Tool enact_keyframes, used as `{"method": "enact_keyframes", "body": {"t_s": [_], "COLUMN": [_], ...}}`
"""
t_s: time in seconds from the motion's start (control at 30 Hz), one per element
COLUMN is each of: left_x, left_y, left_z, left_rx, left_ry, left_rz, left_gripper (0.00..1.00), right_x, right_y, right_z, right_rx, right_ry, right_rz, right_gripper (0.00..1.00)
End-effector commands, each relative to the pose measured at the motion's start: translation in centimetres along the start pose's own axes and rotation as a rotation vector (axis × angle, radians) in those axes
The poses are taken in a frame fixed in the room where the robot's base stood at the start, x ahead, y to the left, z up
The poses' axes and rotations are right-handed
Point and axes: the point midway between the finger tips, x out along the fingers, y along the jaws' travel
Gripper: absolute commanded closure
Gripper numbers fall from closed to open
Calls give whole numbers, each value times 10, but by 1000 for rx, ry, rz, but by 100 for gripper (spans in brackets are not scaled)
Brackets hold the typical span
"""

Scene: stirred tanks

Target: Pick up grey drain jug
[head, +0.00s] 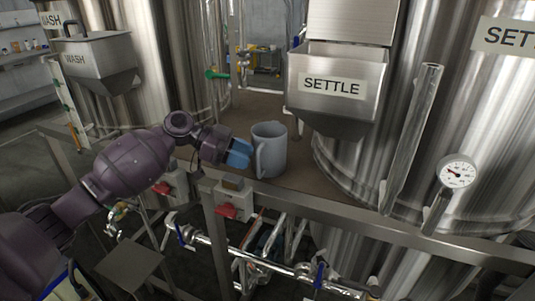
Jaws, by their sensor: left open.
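The grey drain jug (272,151) stands upright on the brown platform between the two tanks, near its front edge. Its handle (258,158) faces left, toward my gripper. My left gripper (240,154) has blue fingers and is open, just left of the handle. The fingertips look close to the handle, but I cannot tell whether they touch it. Nothing shows between the fingers. My right gripper is out of the picture.
The brown platform (300,180) has a metal front rail. The SETTLE hopper (338,85) hangs above right of the jug, on a large steel tank (350,170). The WASH tank (165,60) stands at left. Pipes and valves run below the rail. Some floor behind the jug is clear.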

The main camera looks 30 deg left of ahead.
Motion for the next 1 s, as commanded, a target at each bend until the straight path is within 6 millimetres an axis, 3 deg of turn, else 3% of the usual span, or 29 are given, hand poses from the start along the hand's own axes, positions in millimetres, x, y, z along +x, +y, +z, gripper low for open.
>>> {"method": "enact_keyframes", "body": {"t_s": [0.2,0.5,0.77,1.0], "left_x": [24,28,28,28], "left_y": [0,0,0,0], "left_z": [-1,0,0,0], "left_rx": [0,-1,-1,-1], "left_ry": [2,0,1,1], "left_rz": [0,0,0,0], "left_gripper": [58,58,98,100], "right_x": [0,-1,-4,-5], "right_y": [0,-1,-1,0], "right_z": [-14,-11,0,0], "right_rx": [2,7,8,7], "right_ry": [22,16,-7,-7], "right_rz": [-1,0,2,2], "right_gripper": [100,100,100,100]}}
